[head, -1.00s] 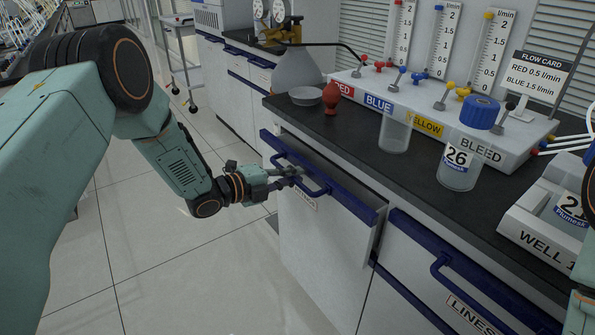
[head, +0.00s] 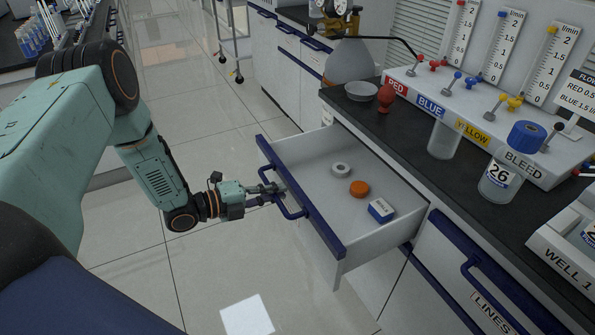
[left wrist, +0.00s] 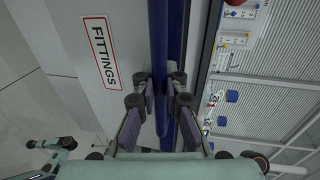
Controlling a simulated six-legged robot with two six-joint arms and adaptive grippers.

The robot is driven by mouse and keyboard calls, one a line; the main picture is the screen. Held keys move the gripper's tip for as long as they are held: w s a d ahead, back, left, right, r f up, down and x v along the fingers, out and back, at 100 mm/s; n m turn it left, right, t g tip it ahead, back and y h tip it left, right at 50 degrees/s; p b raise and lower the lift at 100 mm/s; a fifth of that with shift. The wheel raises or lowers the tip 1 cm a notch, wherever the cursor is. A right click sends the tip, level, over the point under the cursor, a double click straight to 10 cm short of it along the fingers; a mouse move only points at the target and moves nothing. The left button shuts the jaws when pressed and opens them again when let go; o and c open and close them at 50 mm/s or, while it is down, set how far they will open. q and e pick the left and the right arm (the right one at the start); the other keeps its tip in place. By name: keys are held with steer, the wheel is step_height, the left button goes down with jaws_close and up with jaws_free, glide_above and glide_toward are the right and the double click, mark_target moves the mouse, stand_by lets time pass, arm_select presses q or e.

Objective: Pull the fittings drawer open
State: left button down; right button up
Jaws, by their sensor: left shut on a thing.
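The fittings drawer (head: 374,222) stands well open under the black bench top. Its dark blue front edge bears a blue bar handle (head: 291,205). My left gripper (head: 274,190) is shut on that handle. In the left wrist view the two fingers (left wrist: 164,100) sit on either side of the blue handle bar (left wrist: 168,50), beside the red-framed FITTINGS label (left wrist: 99,52). Inside the drawer are a pale ring (head: 341,169), an orange round piece (head: 359,188) and a small blue and white box (head: 381,210). My right gripper is not in view.
The LINES drawer (head: 480,270) beside it is shut. On the bench top stand a shallow dish (head: 361,91), a red bulb-shaped piece (head: 386,98), a clear bottle (head: 444,140), a blue-capped jar labelled 26 (head: 500,180) and a flowmeter panel (head: 470,127).

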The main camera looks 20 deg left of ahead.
arm_select(q)
steer(key=f+p+v, duration=0.1)
steer(key=p+v, duration=0.1)
steer(key=v, duration=0.4)
steer(key=shift+a+p, duration=0.35)
steer(key=shift+a, duration=0.05)
steer(key=shift+r, duration=0.1)
steer(key=c, duration=1.6)
jaws_free()
steer(key=shift+c, duration=0.2)
steer(key=shift+o, duration=1.3)
steer(key=shift+s, duration=0.15)
steer(key=shift+d, duration=0.15)
steer(key=shift+s, duration=0.1)
steer(key=v, duration=1.1)
steer(key=shift+s+a, duration=0.25)
steer(key=shift+s, duration=0.15)
